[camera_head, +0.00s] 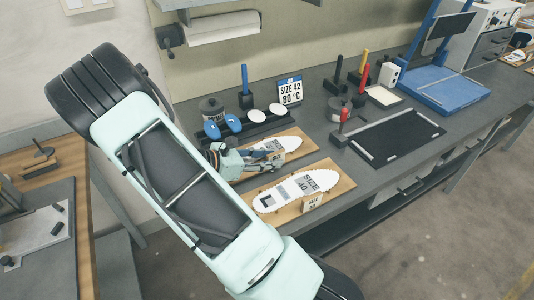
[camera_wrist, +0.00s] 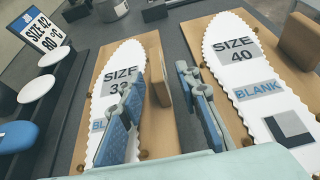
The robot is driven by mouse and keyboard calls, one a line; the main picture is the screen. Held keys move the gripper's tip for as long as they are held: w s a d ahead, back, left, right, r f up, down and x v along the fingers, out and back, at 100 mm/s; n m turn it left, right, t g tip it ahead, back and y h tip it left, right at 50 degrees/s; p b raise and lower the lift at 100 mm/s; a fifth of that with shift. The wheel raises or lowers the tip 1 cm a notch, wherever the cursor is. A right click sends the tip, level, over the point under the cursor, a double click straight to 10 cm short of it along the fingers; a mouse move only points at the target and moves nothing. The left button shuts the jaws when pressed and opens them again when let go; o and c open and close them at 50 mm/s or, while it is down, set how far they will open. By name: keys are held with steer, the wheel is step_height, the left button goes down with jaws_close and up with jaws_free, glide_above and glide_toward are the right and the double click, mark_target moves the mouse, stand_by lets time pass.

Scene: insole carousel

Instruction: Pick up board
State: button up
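Two wooden boards lie side by side on the grey bench, each bearing a white, wavy-edged insole blank. The front board (camera_head: 346,184) reads SIZE 40; it is at right in the wrist view (camera_wrist: 184,30). The back board (camera_head: 312,149) is at left in the wrist view (camera_wrist: 153,46); its size number is partly hidden by a finger. An upright wooden block (camera_wrist: 158,72) stands at this board's edge. My gripper (camera_head: 276,158) is over the back board. In the wrist view, my fingers (camera_wrist: 160,62) are apart, with the block showing between them; contact cannot be told.
A SIZE 42 80 °C sign (camera_head: 290,90) and a rack with blue and white ovals (camera_head: 233,123) stand behind the boards. A black mat (camera_head: 398,137) lies to the right, with a blue press (camera_head: 442,88) beyond. Coloured upright handles (camera_head: 365,62) stand behind the mat.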

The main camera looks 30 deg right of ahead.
steer(key=shift+x, duration=1.25)
steer(key=shift+r, duration=0.1)
jaws_close()
